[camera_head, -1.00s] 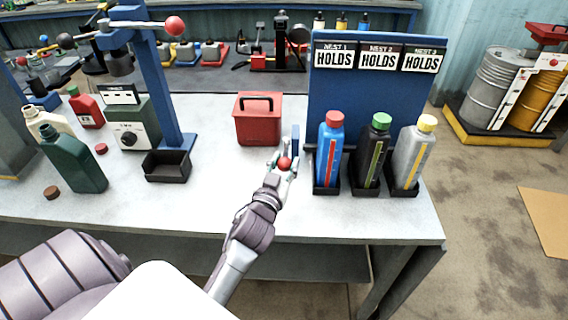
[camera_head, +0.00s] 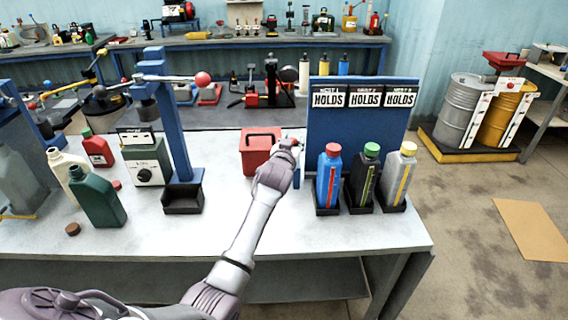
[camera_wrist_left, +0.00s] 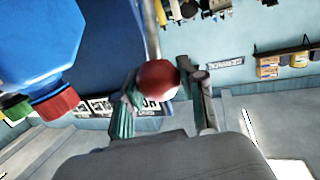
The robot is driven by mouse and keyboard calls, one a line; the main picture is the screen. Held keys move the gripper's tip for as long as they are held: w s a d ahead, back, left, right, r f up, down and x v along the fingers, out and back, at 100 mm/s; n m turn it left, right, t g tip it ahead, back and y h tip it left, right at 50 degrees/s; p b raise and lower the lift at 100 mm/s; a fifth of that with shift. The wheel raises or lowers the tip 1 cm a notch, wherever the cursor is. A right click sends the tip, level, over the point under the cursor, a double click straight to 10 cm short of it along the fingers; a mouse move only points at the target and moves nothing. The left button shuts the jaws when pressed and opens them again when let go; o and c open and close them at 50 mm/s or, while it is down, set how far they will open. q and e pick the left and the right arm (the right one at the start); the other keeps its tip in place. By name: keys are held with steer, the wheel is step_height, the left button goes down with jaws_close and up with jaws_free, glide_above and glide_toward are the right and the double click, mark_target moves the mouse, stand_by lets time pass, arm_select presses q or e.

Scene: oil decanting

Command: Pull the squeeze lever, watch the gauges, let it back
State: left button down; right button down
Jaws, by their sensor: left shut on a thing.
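The squeeze lever's red ball knob (camera_wrist_left: 158,82) sits between the fingers of my left gripper (camera_wrist_left: 163,95) in the left wrist view. In the head view my left gripper (camera_head: 290,146) is shut on it, left of the blue nest panel (camera_head: 360,122). A blue bottle with a red cap (camera_head: 328,178), a black one with a green cap (camera_head: 363,180) and a grey one with a yellow cap (camera_head: 398,178) stand upright in the nests. Each has a coloured strip. The signs above the three nests (camera_head: 365,96) read HOLDS. My right gripper is out of view.
A red box (camera_head: 258,152) stands just left of my left gripper. Farther left are a blue press stand (camera_head: 172,125) with a black tray (camera_head: 183,199), a green-grey gauge unit (camera_head: 148,165) and a green jug (camera_head: 97,199).

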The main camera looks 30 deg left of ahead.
arm_select(q)
steer(key=shift+g, duration=0.7)
steer(key=w, duration=0.1)
steer(key=w+a+r, duration=0.1)
steer(key=w+a, duration=0.1)
steer(key=shift+w+r, duration=0.1)
steer(key=shift+r, duration=0.25)
steer(key=shift+w+a+r, duration=0.15)
steer(key=shift+w+a, duration=0.4)
steer(key=shift+w, duration=0.2)
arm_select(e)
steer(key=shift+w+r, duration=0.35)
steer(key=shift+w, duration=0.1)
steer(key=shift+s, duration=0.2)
arm_select(q)
steer(key=c, duration=1.1)
jaws_free()
steer(key=o, duration=0.4)
steer(key=shift+w+a+f, duration=0.1)
steer(key=shift+a+f, duration=0.05)
steer(key=shift+f, duration=0.1)
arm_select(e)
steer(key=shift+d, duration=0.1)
